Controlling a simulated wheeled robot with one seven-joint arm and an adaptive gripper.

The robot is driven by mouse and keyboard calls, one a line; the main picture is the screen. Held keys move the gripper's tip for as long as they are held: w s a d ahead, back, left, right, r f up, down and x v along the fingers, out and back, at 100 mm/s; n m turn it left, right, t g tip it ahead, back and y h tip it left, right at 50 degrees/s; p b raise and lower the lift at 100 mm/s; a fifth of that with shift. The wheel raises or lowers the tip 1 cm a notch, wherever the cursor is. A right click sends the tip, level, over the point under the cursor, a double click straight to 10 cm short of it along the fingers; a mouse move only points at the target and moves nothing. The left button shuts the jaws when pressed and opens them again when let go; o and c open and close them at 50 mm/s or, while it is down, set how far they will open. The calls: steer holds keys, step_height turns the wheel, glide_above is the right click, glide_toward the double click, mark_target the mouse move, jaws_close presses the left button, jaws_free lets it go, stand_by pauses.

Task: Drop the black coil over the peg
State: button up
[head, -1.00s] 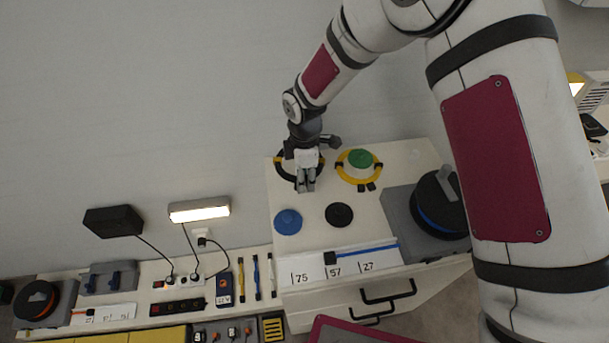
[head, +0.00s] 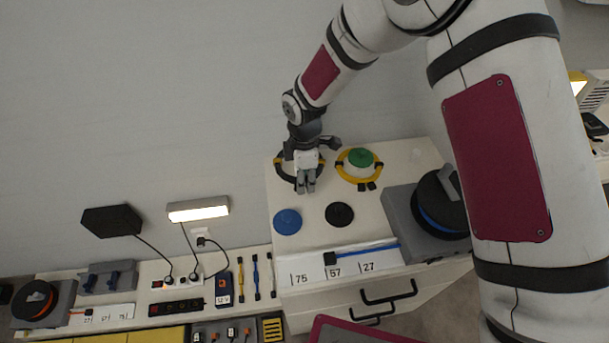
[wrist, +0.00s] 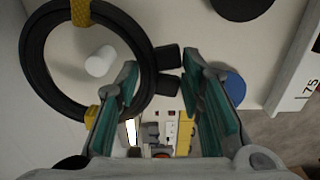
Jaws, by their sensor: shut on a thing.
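The black coil (wrist: 35,62), a ring with yellow bands, shows at the left of the wrist view. Its two black end tabs (wrist: 166,57) reach between my fingertips. My gripper (head: 306,187) is shut on the coil, fingers pointing down at the back left of the white worktop. In the head view the coil (head: 281,172) shows partly behind my gripper. A short white peg (wrist: 100,61) appears inside the ring in the wrist view; the gripper hides it in the head view. I cannot tell whether the coil rests on the worktop or hangs above it.
A yellow coil (head: 343,171) lies around a green-topped spool (head: 361,158) just right of my gripper. A blue disc (head: 287,221) and a black disc (head: 339,214) lie in front. A grey box with a reel (head: 402,212) stands at the right. The wall is behind.

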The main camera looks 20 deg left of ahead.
mark_target(305, 195)
steer(key=shift+f+b, duration=1.2)
steer(key=shift+f, duration=1.1)
steer(key=o, duration=1.4)
steer(key=shift+c, duration=0.2)
step_height(305, 195, up, 12)
